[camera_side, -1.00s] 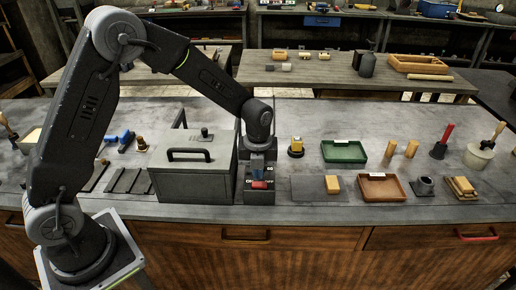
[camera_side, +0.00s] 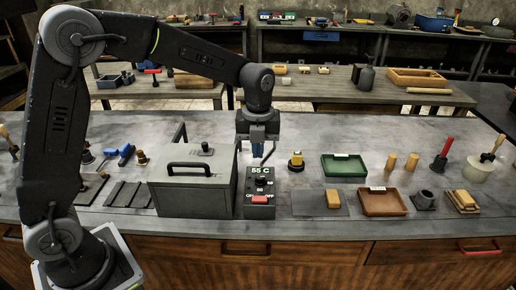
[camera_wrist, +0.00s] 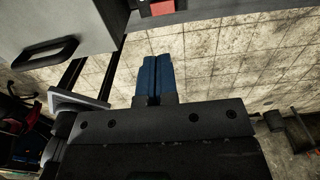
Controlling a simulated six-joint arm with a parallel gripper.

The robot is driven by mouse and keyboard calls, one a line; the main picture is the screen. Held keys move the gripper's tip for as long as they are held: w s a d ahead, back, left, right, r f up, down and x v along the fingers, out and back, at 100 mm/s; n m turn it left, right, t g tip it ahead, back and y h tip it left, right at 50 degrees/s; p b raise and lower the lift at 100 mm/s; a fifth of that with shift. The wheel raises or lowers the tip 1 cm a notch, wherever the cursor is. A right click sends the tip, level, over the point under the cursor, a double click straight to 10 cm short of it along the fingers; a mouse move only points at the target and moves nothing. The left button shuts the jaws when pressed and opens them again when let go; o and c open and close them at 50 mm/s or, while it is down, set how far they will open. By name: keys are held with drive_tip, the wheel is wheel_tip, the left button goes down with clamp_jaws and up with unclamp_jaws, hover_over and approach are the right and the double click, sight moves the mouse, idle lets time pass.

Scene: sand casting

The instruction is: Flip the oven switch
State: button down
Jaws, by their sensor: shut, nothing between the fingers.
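The oven (camera_side: 190,185) is a grey box with a black handle, left of centre on the bench; its corner also shows in the wrist view (camera_wrist: 60,25). Beside it on the right stands the control box (camera_side: 258,212), with a display reading 55 C and a black knob. The red switch (camera_side: 259,199) is on the front of this box; a red patch shows at the top of the wrist view (camera_wrist: 162,7). My gripper (camera_side: 257,155) is shut and empty, with blue fingertips, above and behind the control box, apart from the switch. The fingers (camera_wrist: 156,75) are together in the wrist view.
A green tray (camera_side: 344,178) and a brown tray (camera_side: 381,213) lie to the right. A small yellow-topped item (camera_side: 296,161) stands close to my gripper on the right. Dark flat plates (camera_side: 119,192) lie left of the oven.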

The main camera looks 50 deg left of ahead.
sight(255, 198)
drive_tip(key=shift+s+a, duration=0.2)
drive_tip(key=shift+s, duration=0.2)
wheel_tip(255, 198, down, 14)
drive_tip(key=shift+f, duration=0.1)
idle(0.5)
drive_tip(key=shift+s+f, duration=0.1)
drive_tip(key=shift+f, duration=0.05)
idle(0.4)
